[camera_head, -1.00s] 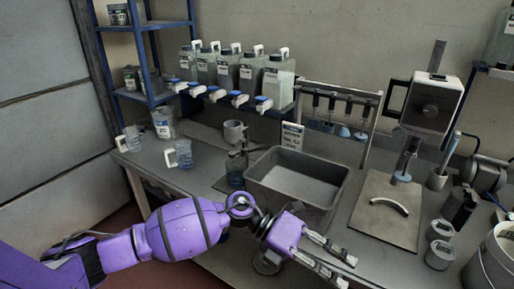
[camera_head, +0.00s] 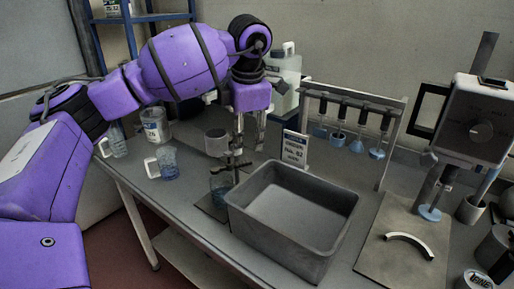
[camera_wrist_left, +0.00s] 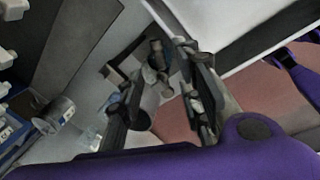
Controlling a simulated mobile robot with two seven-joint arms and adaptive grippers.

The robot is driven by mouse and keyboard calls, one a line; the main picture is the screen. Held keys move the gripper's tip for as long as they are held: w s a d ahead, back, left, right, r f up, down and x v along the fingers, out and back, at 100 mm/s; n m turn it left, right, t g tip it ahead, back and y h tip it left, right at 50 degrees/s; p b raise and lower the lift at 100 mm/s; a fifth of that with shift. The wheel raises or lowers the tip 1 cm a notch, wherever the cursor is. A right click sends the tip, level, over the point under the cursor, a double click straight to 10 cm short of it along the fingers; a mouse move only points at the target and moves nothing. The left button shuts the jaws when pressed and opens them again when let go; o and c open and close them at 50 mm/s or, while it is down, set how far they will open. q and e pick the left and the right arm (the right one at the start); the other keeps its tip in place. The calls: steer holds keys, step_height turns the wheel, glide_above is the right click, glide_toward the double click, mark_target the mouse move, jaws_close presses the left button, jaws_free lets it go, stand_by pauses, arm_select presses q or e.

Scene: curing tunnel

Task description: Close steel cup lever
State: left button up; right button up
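A small steel fitting, which I take for the steel cup with its lever (camera_head: 238,163), stands above a glass beaker (camera_head: 221,186) on a dark mat. My left gripper (camera_head: 249,148) points down right over it, its fingers apart. In the left wrist view the two fingers (camera_wrist_left: 165,105) stand open on either side of the dark metal fitting (camera_wrist_left: 157,60). The fingers partly cover the cup, so I cannot tell the lever's position or whether they touch it. My right gripper is not in view.
A grey basin (camera_head: 292,248) sits close to the right of the beaker, with a sign (camera_head: 294,148) behind it. A grey mug (camera_head: 217,142) and a jug of blue liquid (camera_head: 166,163) stand to the left. A press-like device (camera_head: 478,120) is at far right.

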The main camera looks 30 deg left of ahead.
mark_target(243, 162)
arm_select(q)
steer(key=f, duration=0.4)
steer(key=a+f, duration=0.1)
steer(key=f, duration=0.1)
steer(key=shift+w+a+f, duration=0.1)
steer(key=shift+w+f, duration=0.05)
steer(key=shift+w, duration=0.15)
steer(key=shift+w+f, duration=0.1)
steer(key=shift+f, duration=0.35)
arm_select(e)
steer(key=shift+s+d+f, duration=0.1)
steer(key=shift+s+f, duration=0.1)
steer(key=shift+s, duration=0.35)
arm_select(q)
steer(key=shift+c, duration=0.4)
jaws_close()
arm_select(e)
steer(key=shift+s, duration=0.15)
